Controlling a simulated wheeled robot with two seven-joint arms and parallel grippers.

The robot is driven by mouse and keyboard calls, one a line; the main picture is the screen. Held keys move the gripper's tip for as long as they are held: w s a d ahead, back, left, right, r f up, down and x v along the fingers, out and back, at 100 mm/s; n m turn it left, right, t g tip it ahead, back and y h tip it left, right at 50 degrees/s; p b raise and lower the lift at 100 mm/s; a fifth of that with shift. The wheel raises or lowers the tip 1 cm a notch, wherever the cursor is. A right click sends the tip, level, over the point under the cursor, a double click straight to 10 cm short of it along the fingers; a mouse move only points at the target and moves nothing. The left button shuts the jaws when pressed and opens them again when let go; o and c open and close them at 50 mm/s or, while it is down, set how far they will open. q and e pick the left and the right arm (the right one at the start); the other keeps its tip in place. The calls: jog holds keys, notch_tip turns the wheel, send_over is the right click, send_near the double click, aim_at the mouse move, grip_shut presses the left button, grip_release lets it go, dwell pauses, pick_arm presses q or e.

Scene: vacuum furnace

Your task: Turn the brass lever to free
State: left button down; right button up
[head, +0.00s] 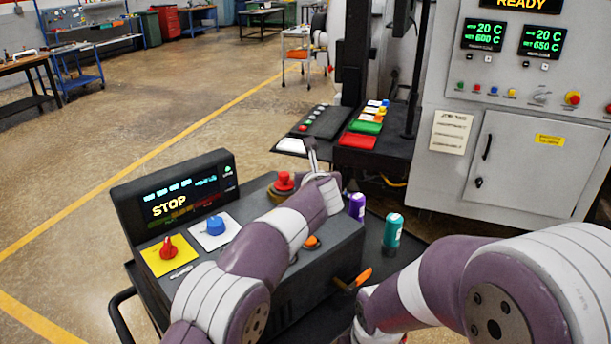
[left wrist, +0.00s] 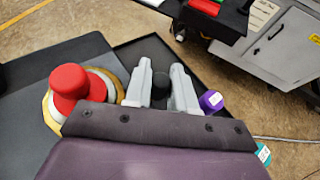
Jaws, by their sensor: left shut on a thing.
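My left gripper (head: 311,156) reaches over the far right corner of the dark console (head: 318,276). An orange handle (head: 360,277) with a brass-coloured end sticks out of the console's right side. I cannot tell whether it belongs to the brass lever. My right arm comes in at the lower right, but its fingers do not show.
A red mushroom button (head: 284,182) is just left of the left gripper, also in the left wrist view (left wrist: 70,85). A purple bottle (head: 356,206) and a teal bottle (head: 393,231) stand close on the right. A STOP screen (head: 178,199) stands at the console's back left.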

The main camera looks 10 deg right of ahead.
pick_arm(q)
jog(key=shift+w+r+n+y+p, duration=0.25)
jog(key=shift+w+n+y+p, duration=0.15)
jog(key=shift+n+y+p, duration=0.35)
jog(key=c, duration=1)
grip_release()
jog(key=shift+f, duration=0.1)
